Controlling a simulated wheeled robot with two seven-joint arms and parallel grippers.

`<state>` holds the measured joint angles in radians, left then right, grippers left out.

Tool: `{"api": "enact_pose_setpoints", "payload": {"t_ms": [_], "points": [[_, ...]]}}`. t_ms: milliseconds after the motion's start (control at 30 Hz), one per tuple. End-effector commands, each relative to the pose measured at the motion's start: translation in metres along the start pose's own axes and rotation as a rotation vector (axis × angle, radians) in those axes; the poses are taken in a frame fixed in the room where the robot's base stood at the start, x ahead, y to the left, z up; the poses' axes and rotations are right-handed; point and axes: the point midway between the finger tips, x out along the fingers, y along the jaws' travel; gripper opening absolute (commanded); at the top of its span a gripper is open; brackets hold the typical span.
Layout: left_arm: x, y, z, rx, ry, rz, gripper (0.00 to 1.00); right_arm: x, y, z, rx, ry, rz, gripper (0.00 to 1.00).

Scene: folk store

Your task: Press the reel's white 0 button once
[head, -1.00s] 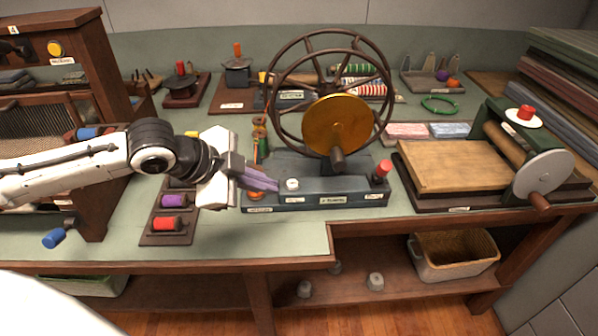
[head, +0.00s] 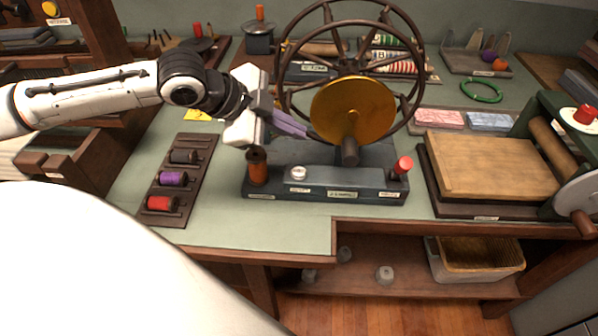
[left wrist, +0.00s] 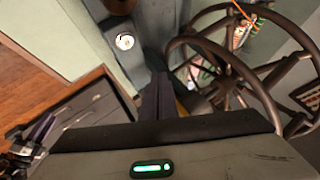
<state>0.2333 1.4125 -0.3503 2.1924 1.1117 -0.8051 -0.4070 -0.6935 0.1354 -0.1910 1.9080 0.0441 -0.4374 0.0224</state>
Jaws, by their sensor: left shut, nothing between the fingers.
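The reel has a dark spoked wheel with a brass disc (head: 352,110) on a dark blue-grey base (head: 325,183). Its small round white button (head: 299,173) sits on the base's front ledge, left of centre; it also shows in the left wrist view (left wrist: 124,41). My left gripper (head: 306,134) is shut and empty, its purple-grey fingers pointing right in front of the wheel. In the head view its tips appear above and behind the button, apart from it. In the left wrist view the fingertips (left wrist: 160,84) are right of the button. What looks like my right gripper (left wrist: 35,135) shows at lower left there.
A red-topped knob (head: 402,166) stands at the base's right end, an orange-brown spool (head: 257,167) at its left. A spool rack (head: 197,190) lies further left. A wooden-bed press (head: 490,165) stands right. The counter's front left is clear.

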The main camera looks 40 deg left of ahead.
Motion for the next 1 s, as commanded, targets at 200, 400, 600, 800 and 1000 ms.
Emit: {"api": "enact_pose_setpoints", "payload": {"t_ms": [200,400,600,800,1000], "points": [[0.021,0.015,0.015,0.001,0.0,0.0,0.0,0.026,0.004,0.014,-0.003,0.017,0.001,0.31],[0.042,0.031,0.031,0.001,-0.001,-0.001,0.0,0.051,0.006,0.038,-0.008,0.012,0.0,0.31],[0.053,0.038,0.038,0.0,0.0,0.0,0.0,0.051,0.002,0.034,-0.013,0.018,-0.006,0.31],[0.056,0.041,0.041,0.0,0.0,0.0,0.0,0.05,-0.001,0.03,-0.014,0.024,-0.011,0.31],[0.056,0.041,0.041,0.0,0.0,0.0,0.0,0.049,-0.002,0.033,-0.012,0.019,-0.012,0.31]]}}
